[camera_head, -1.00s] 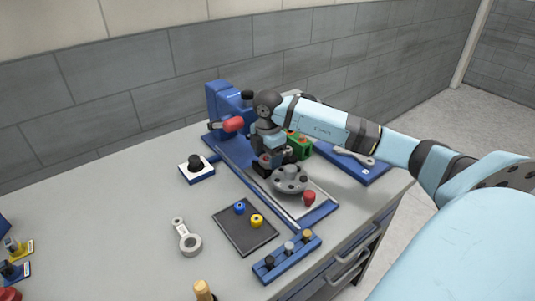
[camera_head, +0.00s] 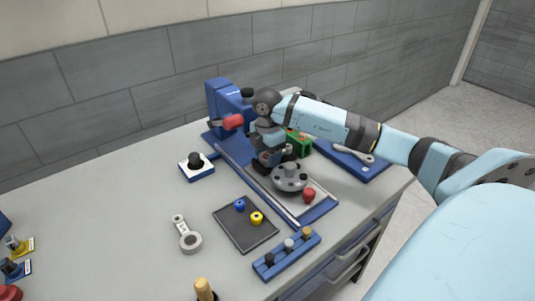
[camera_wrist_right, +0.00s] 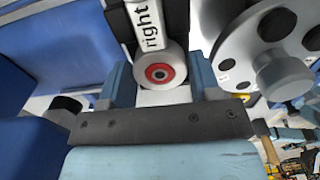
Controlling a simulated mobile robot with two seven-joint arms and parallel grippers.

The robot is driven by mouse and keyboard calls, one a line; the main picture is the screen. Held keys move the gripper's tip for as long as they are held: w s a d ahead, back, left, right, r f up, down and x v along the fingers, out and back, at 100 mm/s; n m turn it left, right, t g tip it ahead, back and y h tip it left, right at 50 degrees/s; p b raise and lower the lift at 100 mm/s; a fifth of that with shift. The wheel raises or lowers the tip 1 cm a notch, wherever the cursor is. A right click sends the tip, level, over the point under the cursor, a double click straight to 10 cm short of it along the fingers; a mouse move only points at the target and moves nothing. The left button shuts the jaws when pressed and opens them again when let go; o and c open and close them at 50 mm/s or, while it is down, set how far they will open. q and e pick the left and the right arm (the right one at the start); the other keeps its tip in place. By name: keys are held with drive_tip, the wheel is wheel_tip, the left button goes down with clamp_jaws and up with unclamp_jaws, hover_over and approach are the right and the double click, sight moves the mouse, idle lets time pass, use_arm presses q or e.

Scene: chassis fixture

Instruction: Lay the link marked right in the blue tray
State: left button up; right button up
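The link marked right (camera_wrist_right: 152,28) shows in the right wrist view, with a black and white shank and a round end with a red ring. My right gripper (camera_wrist_right: 160,78) has one finger on each side of that round end. I cannot tell whether the fingers press on it. In the head view the right gripper (camera_head: 268,165) is low at the blue fixture (camera_head: 228,100), and it hides the link there. The blue tray (camera_head: 376,174) is at the right of the bench, with a grey link (camera_head: 358,154) lying in it. My left gripper is out of view.
A grey round plate (camera_head: 289,178) and a red knob (camera_head: 309,196) stand just in front of the gripper. A green block (camera_head: 299,145) is between gripper and tray. A dark mat (camera_head: 243,232), a loose link (camera_head: 187,238) and a blue peg rack (camera_head: 286,255) lie nearer.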

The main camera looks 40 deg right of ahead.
drive_tip(key=shift+r, duration=0.15)
drive_tip(key=shift+r+p, duration=0.35)
drive_tip(key=shift+p, duration=0.05)
drive_tip(key=shift+r+p, duration=0.6)
drive_tip(key=shift+r, duration=0.2)
drive_tip(key=shift+r+p, duration=0.95)
drive_tip(key=shift+r, duration=0.3)
